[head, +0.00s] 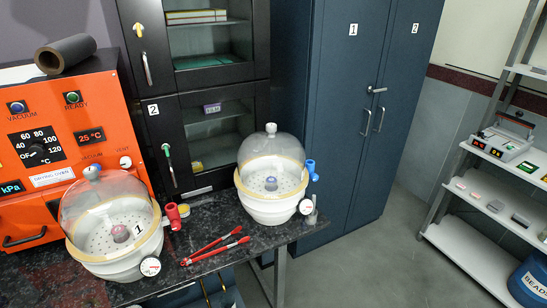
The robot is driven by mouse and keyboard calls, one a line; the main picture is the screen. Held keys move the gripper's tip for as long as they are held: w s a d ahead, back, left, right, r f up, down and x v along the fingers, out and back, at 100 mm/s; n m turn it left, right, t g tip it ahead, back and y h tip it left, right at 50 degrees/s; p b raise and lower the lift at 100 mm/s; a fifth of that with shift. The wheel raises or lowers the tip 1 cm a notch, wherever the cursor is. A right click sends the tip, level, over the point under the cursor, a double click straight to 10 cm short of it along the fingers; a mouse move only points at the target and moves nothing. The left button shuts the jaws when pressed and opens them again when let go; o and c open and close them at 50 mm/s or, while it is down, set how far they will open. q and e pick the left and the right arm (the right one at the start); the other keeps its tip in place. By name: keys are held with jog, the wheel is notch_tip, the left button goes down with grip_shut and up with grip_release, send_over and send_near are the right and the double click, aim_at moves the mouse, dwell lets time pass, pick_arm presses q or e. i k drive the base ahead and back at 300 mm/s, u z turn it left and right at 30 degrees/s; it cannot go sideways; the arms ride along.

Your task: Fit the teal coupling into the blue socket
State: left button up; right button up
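A blue fitting (310,166), which looks like the blue socket, sticks up at the right side of the right-hand glass-domed vessel (268,210). Its opening is too small to make out. I cannot make out a teal coupling anywhere in the head view. Neither of my grippers is in view.
The left domed vessel (118,266) has a red fitting (174,214). Red-handled tongs (214,248) lie on the dark speckled table (200,280) between the vessels. An orange oven (85,110) stands left, cabinets (345,110) behind, a shelf rack (470,230) right. The floor between is clear.

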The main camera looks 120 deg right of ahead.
aim_at(267, 212)
jog(key=k, duration=1.05)
jog(key=z, duration=3.65)
